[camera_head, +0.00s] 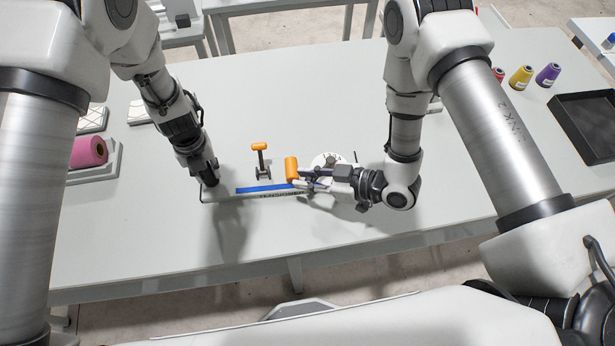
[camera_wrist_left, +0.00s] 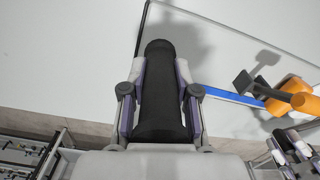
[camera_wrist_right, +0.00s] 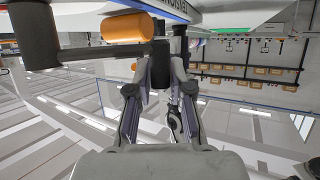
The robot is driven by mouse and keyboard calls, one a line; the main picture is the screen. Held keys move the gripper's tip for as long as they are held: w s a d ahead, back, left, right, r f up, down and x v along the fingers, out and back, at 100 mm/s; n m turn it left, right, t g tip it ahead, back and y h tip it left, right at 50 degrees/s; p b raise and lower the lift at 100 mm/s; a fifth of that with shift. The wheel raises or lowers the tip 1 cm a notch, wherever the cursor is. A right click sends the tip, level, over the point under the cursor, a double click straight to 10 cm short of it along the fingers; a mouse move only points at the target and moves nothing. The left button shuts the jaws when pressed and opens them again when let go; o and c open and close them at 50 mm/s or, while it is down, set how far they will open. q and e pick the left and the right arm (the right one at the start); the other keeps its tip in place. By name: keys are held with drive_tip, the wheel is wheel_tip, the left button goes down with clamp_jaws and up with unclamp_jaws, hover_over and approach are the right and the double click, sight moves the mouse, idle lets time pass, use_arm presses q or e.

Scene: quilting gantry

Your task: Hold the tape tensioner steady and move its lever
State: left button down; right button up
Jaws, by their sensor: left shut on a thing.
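The tape tensioner is a pale plate (camera_head: 225,194) with a blue strip (camera_head: 260,189) along it. Its black grip (camera_wrist_left: 160,90) at the left end stands between the fingers of my left gripper (camera_head: 208,184), which is shut on it. One orange-ended part (camera_head: 259,147) stands upright on a dark bracket. A larger orange cylinder (camera_head: 292,169) is nearer the right end; it also shows in the right wrist view (camera_wrist_right: 128,27). My right gripper (camera_head: 302,182) is right beside this cylinder, its fingers apart. A dark post (camera_wrist_right: 160,62) shows between them; contact cannot be told.
A white round dial (camera_head: 322,159) lies behind my right gripper. A pink roll (camera_head: 88,152) is on a stand at the left. Thread cones (camera_head: 521,78) and a black tray (camera_head: 590,124) are at the right. The table front is clear.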

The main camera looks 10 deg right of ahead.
use_arm(q)
drive_tip(key=shift+s+f, duration=0.1)
use_arm(e)
drive_tip(key=shift+o, duration=0.8)
drive_tip(key=v, duration=1.2)
use_arm(q)
drive_tip(key=c, duration=0.9)
unclamp_jaws()
drive_tip(key=shift+c, duration=0.2)
drive_tip(key=shift+o, duration=0.8)
use_arm(e)
drive_tip(key=shift+w+f, duration=0.1)
